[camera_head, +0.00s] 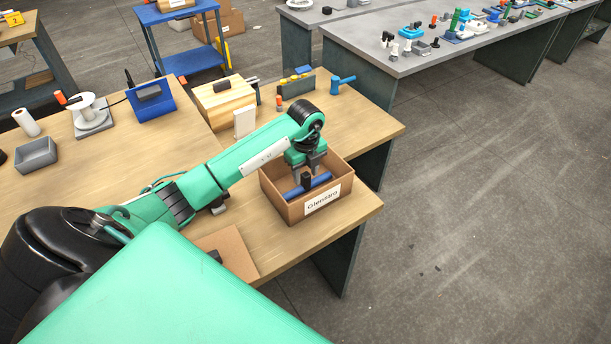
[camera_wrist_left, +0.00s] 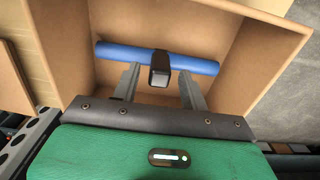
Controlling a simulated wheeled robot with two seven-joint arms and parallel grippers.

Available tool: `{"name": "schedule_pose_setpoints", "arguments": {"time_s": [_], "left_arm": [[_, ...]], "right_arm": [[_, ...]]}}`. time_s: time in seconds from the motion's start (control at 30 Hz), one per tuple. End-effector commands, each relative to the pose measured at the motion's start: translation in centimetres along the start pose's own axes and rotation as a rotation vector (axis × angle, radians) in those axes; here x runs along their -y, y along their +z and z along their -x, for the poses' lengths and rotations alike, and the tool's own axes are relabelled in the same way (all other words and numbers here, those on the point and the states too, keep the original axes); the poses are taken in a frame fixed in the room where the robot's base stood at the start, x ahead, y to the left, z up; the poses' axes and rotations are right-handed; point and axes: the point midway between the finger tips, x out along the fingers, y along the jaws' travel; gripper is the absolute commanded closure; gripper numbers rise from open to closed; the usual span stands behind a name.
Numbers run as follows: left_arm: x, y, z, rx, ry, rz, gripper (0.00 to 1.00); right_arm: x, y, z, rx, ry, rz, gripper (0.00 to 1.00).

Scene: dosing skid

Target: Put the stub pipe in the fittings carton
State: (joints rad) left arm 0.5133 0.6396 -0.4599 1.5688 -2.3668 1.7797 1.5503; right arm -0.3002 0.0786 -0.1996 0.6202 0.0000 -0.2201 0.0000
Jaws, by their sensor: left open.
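The stub pipe is a blue tube (camera_wrist_left: 198,65) with a black block around its middle. It lies across the inside of the open-topped cardboard fittings carton (camera_wrist_left: 275,75) in the left wrist view. In the head view the pipe (camera_head: 320,180) shows inside the carton (camera_head: 282,207), which stands near the table's corner with a white label on its front. My left gripper (camera_head: 305,172) reaches down into the carton above the pipe. In the left wrist view its fingers (camera_wrist_left: 159,78) are open, one on each side of the black block, with gaps. My right gripper is not in view.
A wooden box (camera_head: 225,100) and a blue holder (camera_head: 152,103) stand behind my left arm. A grey table (camera_head: 385,60) with several fittings stands farther back. Open floor lies to the right.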

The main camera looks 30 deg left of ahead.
Motion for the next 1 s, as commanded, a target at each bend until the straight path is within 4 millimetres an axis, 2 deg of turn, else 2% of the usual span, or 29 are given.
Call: {"name": "schedule_pose_setpoints", "arguments": {"time_s": [0.3,0.5,0.7,1.0], "left_arm": [[0.1,0.1,6.7,0.004,-0.005,-0.001,0.56],[0.1,0.0,9.6,0.001,-0.002,-0.001,0.56],[0.0,0.0,10.6,0.001,0.000,-0.001,0.56],[0.0,0.0,10.6,0.001,0.000,-0.001,0.56]], "right_arm": [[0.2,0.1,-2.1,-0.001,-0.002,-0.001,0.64],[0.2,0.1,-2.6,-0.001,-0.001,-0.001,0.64],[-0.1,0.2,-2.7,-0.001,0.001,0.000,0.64],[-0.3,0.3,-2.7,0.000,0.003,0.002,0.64]]}}
